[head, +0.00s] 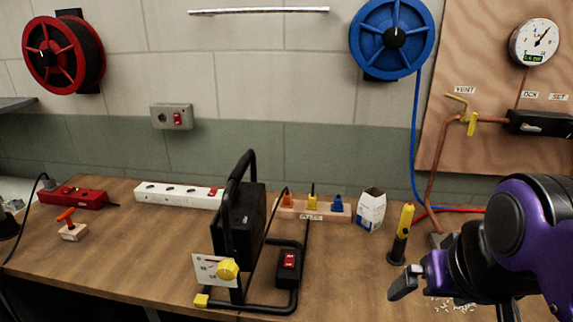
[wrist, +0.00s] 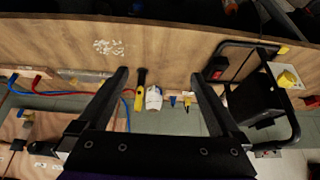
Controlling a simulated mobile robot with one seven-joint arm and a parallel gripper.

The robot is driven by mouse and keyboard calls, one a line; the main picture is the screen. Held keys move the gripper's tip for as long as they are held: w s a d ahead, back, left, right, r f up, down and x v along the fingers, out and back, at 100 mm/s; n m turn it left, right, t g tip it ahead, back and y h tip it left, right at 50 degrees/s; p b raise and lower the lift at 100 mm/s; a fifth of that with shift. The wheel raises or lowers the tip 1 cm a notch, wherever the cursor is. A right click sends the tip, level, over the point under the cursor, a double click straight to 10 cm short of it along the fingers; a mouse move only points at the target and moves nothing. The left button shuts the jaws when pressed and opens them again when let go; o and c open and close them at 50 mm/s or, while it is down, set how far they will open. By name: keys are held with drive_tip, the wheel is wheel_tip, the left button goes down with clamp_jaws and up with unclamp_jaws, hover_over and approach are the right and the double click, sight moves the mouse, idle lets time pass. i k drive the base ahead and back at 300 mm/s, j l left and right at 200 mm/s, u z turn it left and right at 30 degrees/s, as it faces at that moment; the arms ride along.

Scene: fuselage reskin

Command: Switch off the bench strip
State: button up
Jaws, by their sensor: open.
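A white power strip (head: 178,193) with several sockets lies at the back of the wooden bench, left of centre. A red rocker switch (head: 214,191) is at its right end, close to the black framed unit. A shorter red strip (head: 73,198) with a plug in it lies further left. My gripper (head: 405,282) is at the right front of the bench, far from both strips. In the wrist view my gripper (wrist: 160,75) is open and empty, with its fingers spread wide. I cannot make out the white strip clearly in the wrist view.
A black framed unit (head: 240,220) with a yellow knob (head: 228,269) and a red-switched box (head: 289,265) stands between my gripper and the strips. A yellow-black tool (head: 402,233), small carton (head: 371,210) and coloured plugs (head: 312,201) are nearby. A wall switch (head: 172,117) hangs above.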

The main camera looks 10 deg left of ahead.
sight(212, 192)
drive_tip(key=k+j, duration=0.1)
drive_tip(key=j, duration=1.6)
drive_tip(key=k+j, duration=0.15)
drive_tip(key=j, duration=0.7)
drive_tip(key=i+j+z, duration=0.15)
drive_tip(key=j, duration=0.2)
drive_tip(key=j+z, duration=0.15)
drive_tip(key=j, duration=0.2)
drive_tip(key=k+l+u, duration=0.15)
drive_tip(key=l+u, duration=0.15)
drive_tip(key=l, duration=0.4)
